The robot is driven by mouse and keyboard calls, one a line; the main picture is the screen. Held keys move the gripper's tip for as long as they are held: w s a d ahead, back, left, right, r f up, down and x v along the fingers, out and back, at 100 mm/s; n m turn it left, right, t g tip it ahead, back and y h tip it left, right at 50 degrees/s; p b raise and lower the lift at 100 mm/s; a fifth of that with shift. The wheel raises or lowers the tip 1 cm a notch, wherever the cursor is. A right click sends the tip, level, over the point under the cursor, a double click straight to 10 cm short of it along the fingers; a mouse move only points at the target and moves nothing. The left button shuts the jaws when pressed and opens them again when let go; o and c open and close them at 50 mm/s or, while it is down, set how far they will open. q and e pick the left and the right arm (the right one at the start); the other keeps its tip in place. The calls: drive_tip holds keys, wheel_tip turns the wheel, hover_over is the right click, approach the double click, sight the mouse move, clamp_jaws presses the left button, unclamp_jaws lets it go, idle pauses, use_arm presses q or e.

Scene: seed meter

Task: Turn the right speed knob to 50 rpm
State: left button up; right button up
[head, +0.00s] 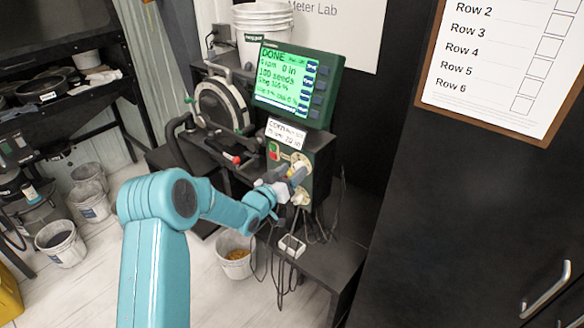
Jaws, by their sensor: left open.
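The control box (319,160) of the seed meter stands on a dark bench, with two pale round dials on its front. The upper dial (302,159) is partly visible just above my left gripper (291,177). The lower dial (304,194) shows beside and below the fingers. My left gripper is open, its fingers at the box front between the dials. I cannot tell whether it touches a knob, nor which dial is the right speed knob. The knob pointers are too small to read. The green screen (285,80) reads "DONE", 0 rpm and 100 seeds. My right gripper is out of view.
The round seed meter housing (220,108) stands left of the box, with a red-tipped lever (236,159) below. Cables and a small white box (291,246) lie under the controls. A bucket of seed (236,262) stands on the floor. A dark cabinet (440,220) fills the right.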

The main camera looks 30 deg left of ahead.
use_arm(q)
drive_tip(key=shift+w+d, duration=0.1)
drive_tip(key=shift+w, duration=0.25)
drive_tip(key=c, duration=1)
drive_tip(key=shift+f+b, duration=0.15)
drive_tip(key=shift+b, duration=0.4)
drive_tip(key=m+b, duration=0.6)
drive_tip(key=b, duration=0.5)
drive_tip(key=m+b, duration=0.7)
drive_tip(key=b, duration=0.5)
drive_tip(key=shift+f+t+h, duration=0.2)
drive_tip(key=shift+t+h, duration=0.1)
drive_tip(key=shift+t, duration=0.1)
drive_tip(key=m+b, duration=0.2)
drive_tip(key=m, duration=0.1)
drive_tip(key=shift+r+m+h+b, duration=0.15)
drive_tip(key=shift+m+h+b, duration=0.2)
drive_tip(key=shift+m+h, duration=0.05)
drive_tip(key=shift+r+m+b, duration=0.15)
drive_tip(key=shift+m+b, duration=0.65)
drive_tip(key=shift+m, duration=1.2)
